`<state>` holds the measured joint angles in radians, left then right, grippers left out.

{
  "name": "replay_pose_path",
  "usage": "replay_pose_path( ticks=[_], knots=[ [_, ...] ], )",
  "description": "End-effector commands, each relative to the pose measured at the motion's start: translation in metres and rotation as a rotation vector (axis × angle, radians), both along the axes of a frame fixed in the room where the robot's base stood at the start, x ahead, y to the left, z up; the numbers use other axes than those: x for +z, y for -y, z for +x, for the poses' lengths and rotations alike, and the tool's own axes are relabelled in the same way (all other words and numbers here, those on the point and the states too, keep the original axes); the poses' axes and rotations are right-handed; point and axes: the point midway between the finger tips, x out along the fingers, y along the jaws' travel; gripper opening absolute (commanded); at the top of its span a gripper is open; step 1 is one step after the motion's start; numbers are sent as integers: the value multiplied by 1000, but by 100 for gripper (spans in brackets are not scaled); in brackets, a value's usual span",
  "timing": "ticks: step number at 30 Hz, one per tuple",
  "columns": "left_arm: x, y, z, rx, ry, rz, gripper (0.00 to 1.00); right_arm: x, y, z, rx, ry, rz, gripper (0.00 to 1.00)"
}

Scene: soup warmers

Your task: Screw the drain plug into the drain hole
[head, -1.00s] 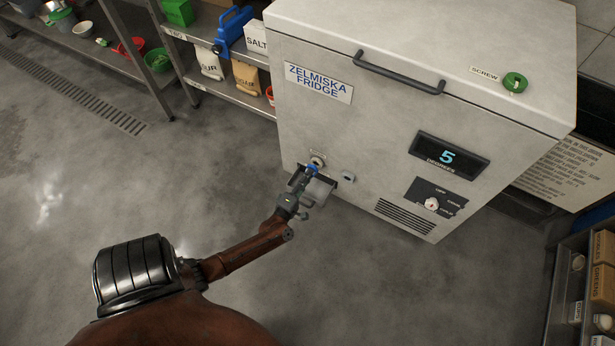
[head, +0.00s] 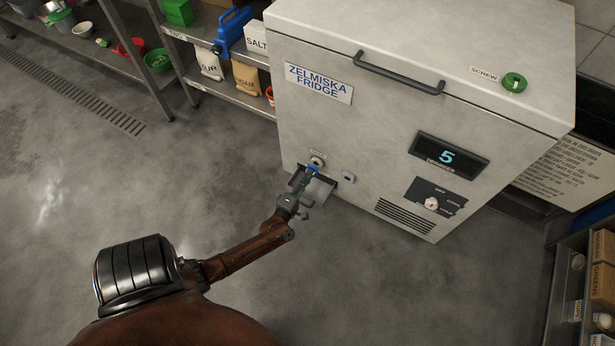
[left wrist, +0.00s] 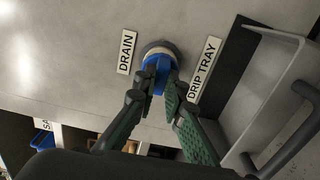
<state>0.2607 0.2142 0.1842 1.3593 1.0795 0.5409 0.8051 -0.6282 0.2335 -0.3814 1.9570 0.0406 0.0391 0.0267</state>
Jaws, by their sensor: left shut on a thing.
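The blue drain plug (head: 313,169) is between the fingertips of my left gripper (head: 310,174), at the lower left of the fridge front. In the left wrist view the gripper (left wrist: 160,88) is shut on the plug's blue grip (left wrist: 160,72). The plug is at the round grey drain fitting (left wrist: 160,49), beside the "DRAIN" label (left wrist: 126,51). The plug and fingers cover most of the hole, so I cannot tell how deep the plug sits. My right gripper is out of view.
The pale drip tray (left wrist: 270,90) juts out close to the right of my left gripper in the wrist view. The white fridge (head: 400,110) has a dark lid handle (head: 400,75) and a green ring-shaped item (head: 514,82) on top. The floor (head: 130,190) at left is clear.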

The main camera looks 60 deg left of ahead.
Motion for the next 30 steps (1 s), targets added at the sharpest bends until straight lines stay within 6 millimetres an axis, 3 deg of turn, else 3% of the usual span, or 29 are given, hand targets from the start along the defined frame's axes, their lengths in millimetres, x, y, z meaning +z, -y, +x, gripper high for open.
replay_pose_path(
  ticks=[30],
  knots=[
    [0,-10,16,0,1,1,0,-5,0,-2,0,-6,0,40]
  ],
)
